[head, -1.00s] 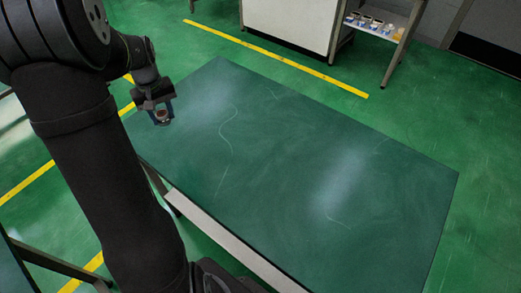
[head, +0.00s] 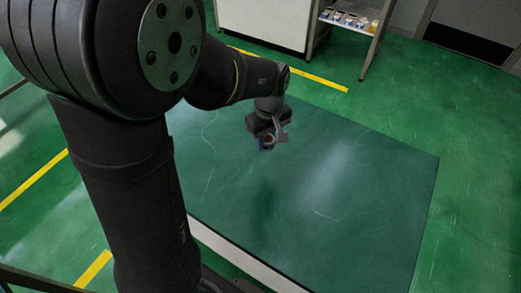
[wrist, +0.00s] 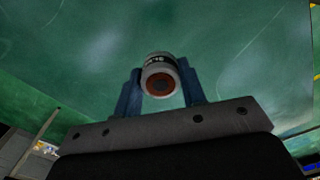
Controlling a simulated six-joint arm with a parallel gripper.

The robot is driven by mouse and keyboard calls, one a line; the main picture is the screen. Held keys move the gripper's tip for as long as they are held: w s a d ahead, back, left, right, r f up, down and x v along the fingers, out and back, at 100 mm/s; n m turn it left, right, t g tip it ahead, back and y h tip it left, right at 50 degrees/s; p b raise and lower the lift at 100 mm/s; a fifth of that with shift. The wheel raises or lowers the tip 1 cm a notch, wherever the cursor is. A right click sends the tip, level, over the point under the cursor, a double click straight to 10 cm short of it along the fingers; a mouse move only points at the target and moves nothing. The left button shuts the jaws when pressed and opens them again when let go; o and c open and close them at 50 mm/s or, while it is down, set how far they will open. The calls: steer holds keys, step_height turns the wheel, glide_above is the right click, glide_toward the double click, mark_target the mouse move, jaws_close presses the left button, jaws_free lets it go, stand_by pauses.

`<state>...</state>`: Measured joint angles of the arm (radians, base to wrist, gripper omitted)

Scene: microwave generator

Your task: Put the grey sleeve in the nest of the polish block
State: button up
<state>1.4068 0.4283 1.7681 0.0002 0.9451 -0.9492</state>
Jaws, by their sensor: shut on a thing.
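My gripper (wrist: 160,88) is shut on the grey sleeve (wrist: 157,62), a short cylinder with a dark band and a reddish-brown round end facing the wrist camera. The blue fingers hold it from both sides. In the head view my gripper (head: 267,143) hangs over the middle of the green table, with the sleeve small and partly hidden between the fingers. The polish block and its nest are not seen in any view.
The green tabletop (head: 345,215) is bare where it shows; my arm hides its left part. A shelf with several small items (head: 345,20) and a white cabinet (head: 265,20) stand beyond it. Yellow lines mark the floor.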

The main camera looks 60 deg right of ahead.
steer(key=s, duration=0.6)
glide_above(256, 157)
step_height(256, 157, down, 7)
steer(key=shift+f, duration=2.1)
steer(key=shift+f, duration=0.15)
steer(key=o, duration=1)
steer(key=shift+o, duration=0.5)
step_height(256, 157, up, 12)
